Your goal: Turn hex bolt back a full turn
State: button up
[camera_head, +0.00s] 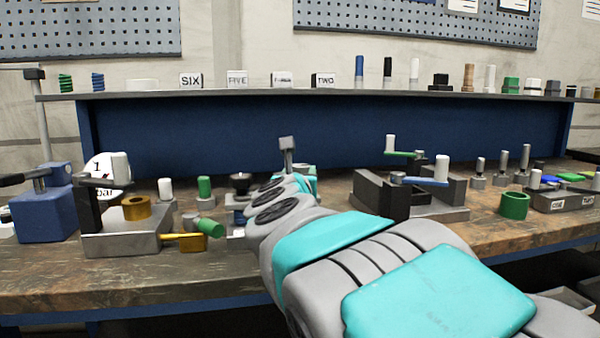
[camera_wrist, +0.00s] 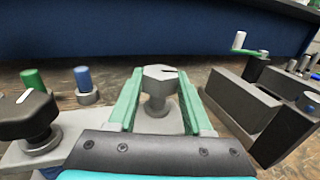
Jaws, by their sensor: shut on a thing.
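The hex bolt (camera_wrist: 160,82) stands upright on a light grey base plate (camera_wrist: 118,124) in the wrist view. It has a grey six-sided head with a dark mark on top, above a round collar. My gripper (camera_wrist: 160,78) has its two green fingers on either side of the head, shut on it. In the head view my gripper (camera_head: 306,180) is mostly hidden behind my own wrist. The bolt cannot be made out there.
A dark knob (camera_wrist: 30,116) stands left of the bolt, with green and blue pegs (camera_wrist: 84,82) behind it. A dark vise-like block (camera_wrist: 240,98) with a green crank is close on the right. A blue panel (camera_head: 200,130) and shelf (camera_head: 150,96) run behind the bench.

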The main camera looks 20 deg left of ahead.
grip_shut()
